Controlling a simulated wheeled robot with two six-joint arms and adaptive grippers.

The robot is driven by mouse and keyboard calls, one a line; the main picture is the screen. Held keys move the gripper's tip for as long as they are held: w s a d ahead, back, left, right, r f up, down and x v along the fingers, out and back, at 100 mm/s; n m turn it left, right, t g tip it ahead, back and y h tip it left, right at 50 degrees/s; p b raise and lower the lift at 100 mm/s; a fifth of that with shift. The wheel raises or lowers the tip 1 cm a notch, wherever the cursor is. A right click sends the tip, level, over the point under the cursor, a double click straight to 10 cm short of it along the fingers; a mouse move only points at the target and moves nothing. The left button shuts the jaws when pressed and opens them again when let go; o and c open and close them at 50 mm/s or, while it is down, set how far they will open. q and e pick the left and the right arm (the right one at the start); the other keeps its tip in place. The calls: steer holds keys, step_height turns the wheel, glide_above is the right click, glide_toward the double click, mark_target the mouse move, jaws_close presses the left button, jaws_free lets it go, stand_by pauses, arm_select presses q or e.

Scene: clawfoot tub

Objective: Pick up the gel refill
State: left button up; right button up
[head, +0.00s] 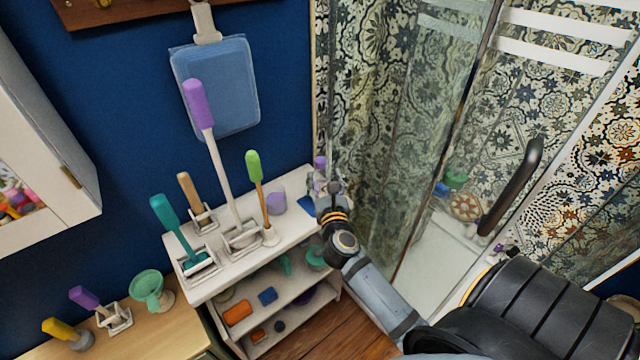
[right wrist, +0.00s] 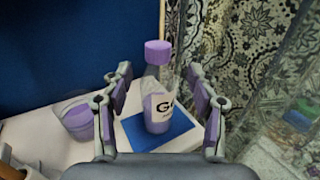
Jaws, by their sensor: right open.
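The gel refill looks to be the clear bottle (right wrist: 157,100) with a purple cap and a label starting with "G", seen in the right wrist view. It stands upright on a blue square (right wrist: 184,143) on the white shelf top. In the head view, its purple cap (head: 320,162) shows at the shelf's far right corner, the rest partly hidden by my right gripper (head: 335,188). In the right wrist view my right gripper (right wrist: 160,80) is open, a finger to each side of the bottle, with visible gaps. My left gripper is not in view.
A purple cup (head: 276,203) stands left of the bottle. Several brushes in holders, including a green-handled one (head: 254,170), fill the white shelf (head: 205,289) further left. A patterned wall and glass shower panel (head: 440,120) rise on the right.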

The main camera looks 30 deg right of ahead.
mark_target(321, 169)
steer(key=shift+w+d, duration=0.3)
steer(key=shift+w, duration=0.2)
steer(key=shift+p+x, duration=0.3)
steer(key=shift+x, duration=2.45)
steer(key=shift+s+a+f, duration=0.1)
steer(key=shift+a, duration=0.15)
steer(key=shift+c, duration=0.3)
steer(key=shift+c, duration=1.1)
jaws_close()
